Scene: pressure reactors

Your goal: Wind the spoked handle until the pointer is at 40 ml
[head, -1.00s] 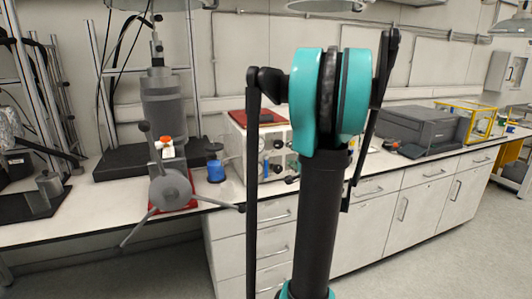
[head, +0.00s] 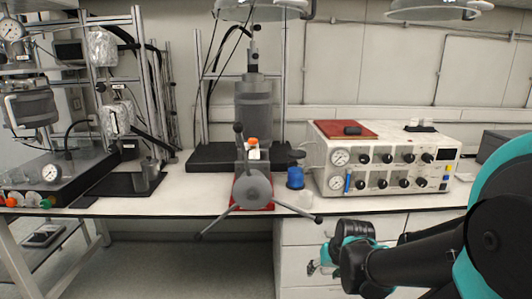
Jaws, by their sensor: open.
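The spoked handle (head: 252,189) is grey, with a round hub and three spokes ending in dark knobs. It stands at the bench's front edge, near the middle of the head view. One spoke points up, one down-left and one to the lower right. A red base (head: 268,205) shows behind it, with an orange-capped part (head: 253,142) above. I cannot make out the pointer or a ml scale. My arm is at the lower right, apart from the handle; I cannot make out my gripper's fingers.
A blue-capped bottle (head: 295,177) stands just right of the handle. A white control box (head: 380,165) with gauges and knobs is further right. Reactor equipment (head: 30,105) is on the left. White drawers (head: 300,232) are below the bench.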

